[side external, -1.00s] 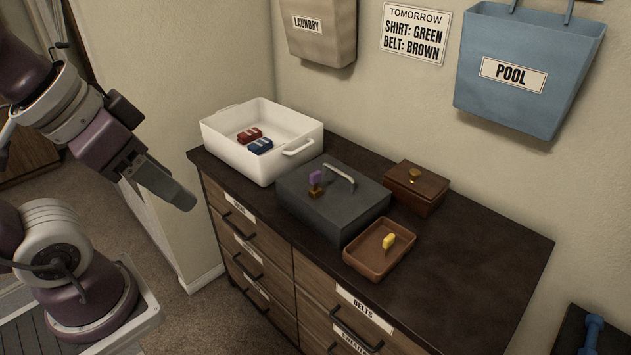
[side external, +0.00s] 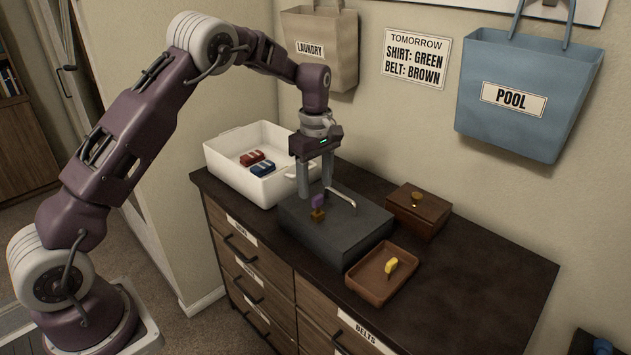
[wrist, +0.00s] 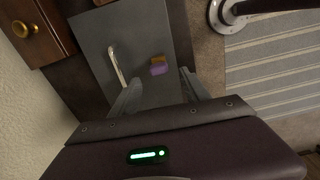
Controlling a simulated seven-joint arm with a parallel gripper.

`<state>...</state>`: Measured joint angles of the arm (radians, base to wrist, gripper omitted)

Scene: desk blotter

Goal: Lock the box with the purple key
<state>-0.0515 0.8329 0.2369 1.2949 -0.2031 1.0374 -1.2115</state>
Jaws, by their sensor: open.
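The purple key (side external: 318,201) stands upright at a small brass piece (side external: 318,215) on top of the dark grey box (side external: 350,232), which has a silver handle (side external: 343,199). I cannot tell how far the key sits in the brass piece. In the wrist view the purple key (wrist: 159,70) lies just beyond the fingertips, between their lines, with the brass piece (wrist: 157,59) beside it. My gripper (side external: 315,190) points down over the box, open and empty. Its fingers also show in the wrist view (wrist: 160,92), apart from the key.
A white bin (side external: 232,174) with red and blue items stands left of the box. A wooden box (side external: 420,222) with a gold knob is behind right. A brown tray (side external: 375,292) with a yellow piece (side external: 391,265) is in front right. The dresser's right side (side external: 490,275) is clear.

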